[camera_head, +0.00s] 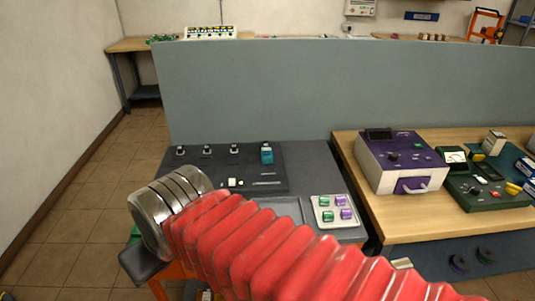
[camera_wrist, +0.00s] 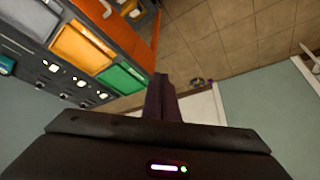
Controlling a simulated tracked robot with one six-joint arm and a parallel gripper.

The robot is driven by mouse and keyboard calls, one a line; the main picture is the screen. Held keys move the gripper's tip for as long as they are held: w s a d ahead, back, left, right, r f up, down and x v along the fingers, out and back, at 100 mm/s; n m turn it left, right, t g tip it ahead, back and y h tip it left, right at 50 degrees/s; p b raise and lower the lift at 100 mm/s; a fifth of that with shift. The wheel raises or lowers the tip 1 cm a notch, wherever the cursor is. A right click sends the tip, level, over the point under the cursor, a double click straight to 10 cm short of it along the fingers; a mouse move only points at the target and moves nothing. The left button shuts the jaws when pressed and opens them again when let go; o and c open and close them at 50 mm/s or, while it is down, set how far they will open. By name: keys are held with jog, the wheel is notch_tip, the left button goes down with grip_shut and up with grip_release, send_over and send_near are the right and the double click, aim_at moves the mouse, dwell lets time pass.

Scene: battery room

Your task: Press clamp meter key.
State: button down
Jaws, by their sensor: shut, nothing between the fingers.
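A teal handheld device (camera_head: 267,156), which may be the clamp meter, stands at the right rear of a dark panel (camera_head: 215,160) in the head view. Its keys are too small to make out. A teal thing (camera_wrist: 6,66) also shows at the left edge of the wrist view. My gripper (camera_wrist: 160,84) shows in the wrist view with its dark fingers together, holding nothing. It points past a green bin (camera_wrist: 123,80) toward the floor, apart from the teal thing. In the head view my red-sleeved arm crosses the front and hides part of the bench.
A white tray (camera_head: 325,222) with green and purple blocks lies right of the panel. A purple-and-white instrument (camera_head: 400,160) and a dark green gauge unit (camera_head: 485,187) stand on the wooden table at right. A grey partition (camera_head: 330,85) rises behind. An orange bin (camera_wrist: 82,46) adjoins the green one.

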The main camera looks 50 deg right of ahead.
jog(key=w+d+r+m+t, duration=0.1)
jog(key=w+d+r+m, duration=0.15)
jog(key=w+d, duration=0.8)
jog(key=w+d+r+m, duration=0.2)
jog(key=w+d+m, duration=0.2)
jog(key=w+d, duration=0.7)
jog(key=m+t+h, duration=0.2)
jog(key=m, duration=0.3)
send_over(269, 155)
notch_tip(269, 155, down, 8)
jog(key=shift+f, duration=0.1)
jog(key=shift+f, duration=4.3)
